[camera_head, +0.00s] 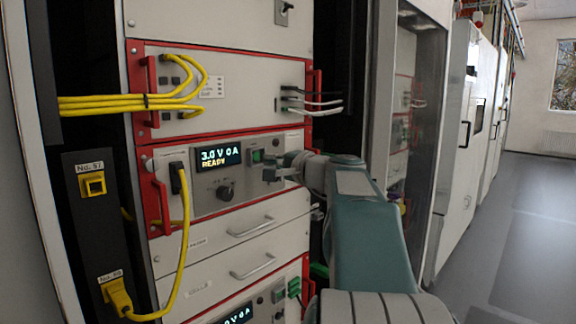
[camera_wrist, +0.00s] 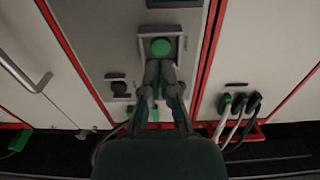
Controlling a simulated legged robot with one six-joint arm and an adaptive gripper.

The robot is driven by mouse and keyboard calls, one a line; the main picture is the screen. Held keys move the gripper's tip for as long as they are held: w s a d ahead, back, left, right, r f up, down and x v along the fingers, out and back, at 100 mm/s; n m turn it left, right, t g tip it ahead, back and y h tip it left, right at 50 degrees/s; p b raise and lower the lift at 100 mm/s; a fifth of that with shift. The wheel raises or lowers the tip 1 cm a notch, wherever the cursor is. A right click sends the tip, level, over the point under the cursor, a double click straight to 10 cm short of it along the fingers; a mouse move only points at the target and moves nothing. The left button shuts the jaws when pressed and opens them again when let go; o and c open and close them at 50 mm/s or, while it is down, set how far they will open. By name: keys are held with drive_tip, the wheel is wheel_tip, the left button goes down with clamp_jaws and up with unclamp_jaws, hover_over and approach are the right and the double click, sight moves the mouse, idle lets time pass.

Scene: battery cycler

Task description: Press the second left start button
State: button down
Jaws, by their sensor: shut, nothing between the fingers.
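A start button (camera_wrist: 160,46) shows in the wrist view as a round green disc in a light square frame. In the head view a green button (camera_head: 257,155) sits on the cycler panel, right of a display (camera_head: 219,157) reading "3.0 V 0 A READY". My gripper (camera_head: 272,167) reaches that panel from the right, just right of and below the button. In the wrist view my gripper (camera_wrist: 160,66) is shut and empty, its fingertips just below the green disc in the picture. I cannot tell whether they touch it.
A dark knob (camera_head: 226,189) sits below the display. A yellow cable (camera_head: 187,230) runs from the panel to a socket at lower left. Red handles (camera_head: 153,195) flank the unit. Drawers with bar handles (camera_head: 251,227) lie below. Green and black plugs (camera_wrist: 238,103) are right of my gripper in the wrist view.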

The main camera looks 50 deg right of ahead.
sight(256, 157)
drive_tip(key=shift+w+d, duration=0.15)
drive_tip(key=shift+w, duration=1.45)
drive_tip(key=shift+w, duration=0.6)
